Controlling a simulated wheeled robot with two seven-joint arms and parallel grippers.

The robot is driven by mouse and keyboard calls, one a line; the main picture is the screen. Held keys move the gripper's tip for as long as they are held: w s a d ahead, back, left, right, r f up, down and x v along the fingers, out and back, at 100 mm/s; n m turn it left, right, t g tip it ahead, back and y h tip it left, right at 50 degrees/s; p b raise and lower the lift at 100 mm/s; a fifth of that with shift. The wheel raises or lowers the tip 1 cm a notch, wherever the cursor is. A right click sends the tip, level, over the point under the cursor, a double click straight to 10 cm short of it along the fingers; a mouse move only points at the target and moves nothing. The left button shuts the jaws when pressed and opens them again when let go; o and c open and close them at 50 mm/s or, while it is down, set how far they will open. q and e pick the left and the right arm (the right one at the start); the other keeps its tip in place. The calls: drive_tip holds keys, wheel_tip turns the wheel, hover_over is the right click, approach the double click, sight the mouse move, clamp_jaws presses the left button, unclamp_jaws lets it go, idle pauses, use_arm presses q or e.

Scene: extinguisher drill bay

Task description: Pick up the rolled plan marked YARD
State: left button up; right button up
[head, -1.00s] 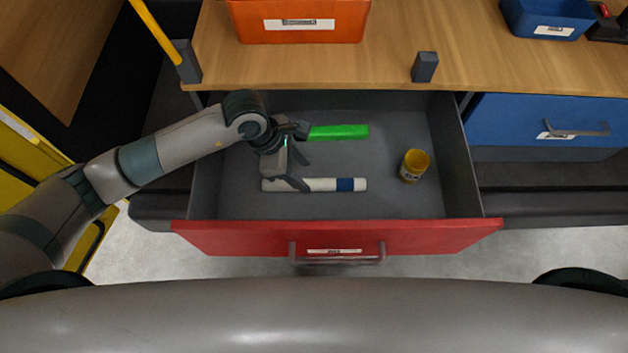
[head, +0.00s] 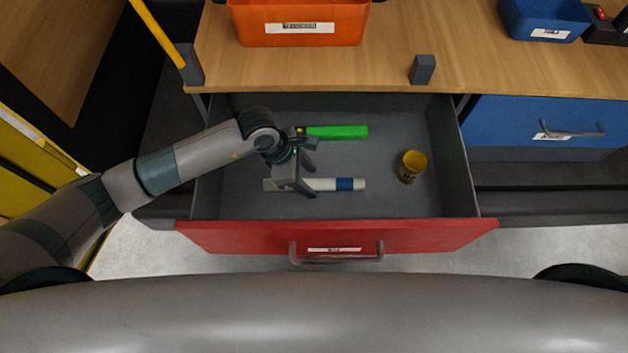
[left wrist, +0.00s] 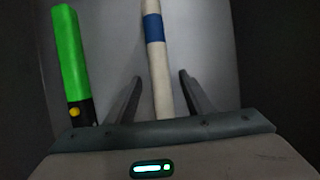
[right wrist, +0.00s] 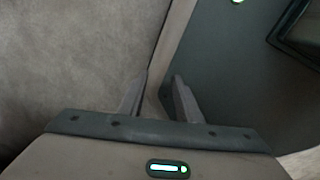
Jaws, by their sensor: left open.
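A white rolled plan with a blue band (head: 345,184) lies across the floor of the open drawer. No marking on it is legible. My left gripper (head: 307,178) is open above the plan's left part in the head view. In the left wrist view the plan (left wrist: 156,55) runs between the two parted fingers (left wrist: 160,82). I cannot tell whether they touch it. My right gripper (right wrist: 160,82) shows only in its wrist view, with its fingers apart and nothing between them.
The drawer's red front (head: 420,234) and grey walls surround the plan. A green torch-like stick (head: 340,132) lies behind it. A yellow cup-like container (head: 411,166) stands to the right. An orange bin (head: 300,30) and blue bin (head: 545,18) are on the bench above.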

use_arm(q)
drive_tip(key=shift+d+f, duration=0.25)
drive_tip(key=shift+f, duration=0.55)
use_arm(e)
drive_tip(key=shift+w+d+r, duration=0.15)
drive_tip(key=shift+w+r, duration=0.15)
drive_tip(key=shift+w, duration=0.35)
drive_tip(key=shift+s, duration=0.1)
use_arm(q)
drive_tip(key=c, duration=1.2)
use_arm(e)
drive_tip(key=shift+s+a, duration=0.2)
drive_tip(key=shift+a, duration=0.1)
